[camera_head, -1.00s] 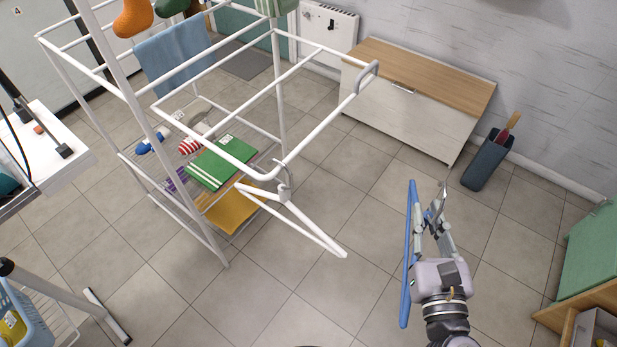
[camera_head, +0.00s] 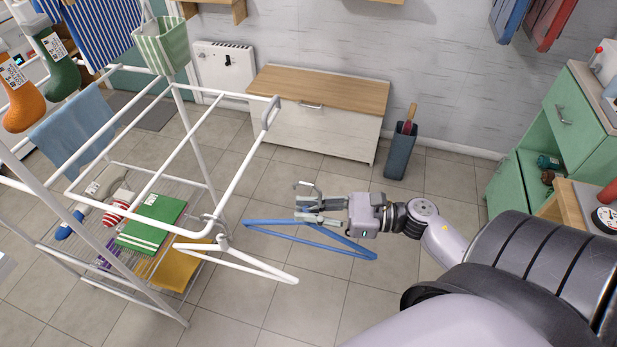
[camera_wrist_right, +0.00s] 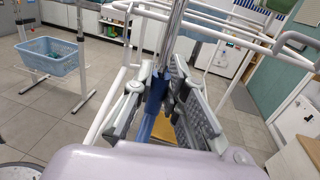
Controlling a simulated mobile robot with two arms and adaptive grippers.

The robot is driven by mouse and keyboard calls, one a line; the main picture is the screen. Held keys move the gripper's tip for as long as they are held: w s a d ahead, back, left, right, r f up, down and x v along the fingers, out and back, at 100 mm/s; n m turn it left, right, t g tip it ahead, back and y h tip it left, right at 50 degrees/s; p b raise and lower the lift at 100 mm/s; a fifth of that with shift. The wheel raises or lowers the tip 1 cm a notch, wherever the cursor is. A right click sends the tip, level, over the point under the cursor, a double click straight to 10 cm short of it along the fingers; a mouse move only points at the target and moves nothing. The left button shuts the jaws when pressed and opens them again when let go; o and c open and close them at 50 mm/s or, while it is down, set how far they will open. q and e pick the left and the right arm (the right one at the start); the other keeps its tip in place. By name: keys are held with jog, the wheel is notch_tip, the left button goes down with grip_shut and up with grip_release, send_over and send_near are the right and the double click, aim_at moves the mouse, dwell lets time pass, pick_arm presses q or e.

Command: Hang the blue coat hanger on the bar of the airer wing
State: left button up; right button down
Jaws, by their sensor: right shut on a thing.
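The blue coat hanger (camera_head: 318,246) is in my right gripper (camera_head: 310,208), which is shut on it near its neck. The hanger is held in the air, its metal hook (camera_head: 308,186) above the fingers. In the right wrist view the blue plastic (camera_wrist_right: 153,98) sits between the fingers, and the metal hook (camera_wrist_right: 174,32) rises in front. The white airer wing (camera_head: 242,160) is to the left of the gripper; the hanger's left tip is close to its outer bar, apart from it in the picture. My left gripper is not in view.
A white hanger (camera_head: 250,262) hangs at the wing's near corner, close to the blue one. A bench (camera_head: 320,92) and an umbrella stand (camera_head: 399,155) are by the wall. A green cabinet (camera_head: 560,120) is at right. Folded cloths, including a green one (camera_head: 155,220), lie on the airer's lower shelf.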

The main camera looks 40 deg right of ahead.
jog(key=shift+f, duration=0.55)
jog(key=shift+w+a, duration=0.1)
jog(key=shift+x, duration=0.75)
jog(key=shift+w+d+p+x, duration=0.35)
jog(key=shift+p+x, duration=0.25)
jog(key=shift+x, duration=1.7)
jog(key=shift+w+d+p+x, duration=0.35)
jog(key=shift+p+x, duration=0.3)
jog(key=shift+x, duration=1.7)
jog(key=shift+w+d+p+x, duration=0.25)
jog(key=shift+w+p+x, duration=0.25)
jog(key=shift+x, duration=1.8)
pick_arm(q)
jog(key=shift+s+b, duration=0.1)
jog(key=shift+b, duration=1.35)
pick_arm(e)
jog(key=shift+f, duration=1.4)
jog(key=c, duration=1.5)
grip_release()
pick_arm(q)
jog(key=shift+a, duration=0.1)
pick_arm(e)
jog(key=shift+s, duration=0.1)
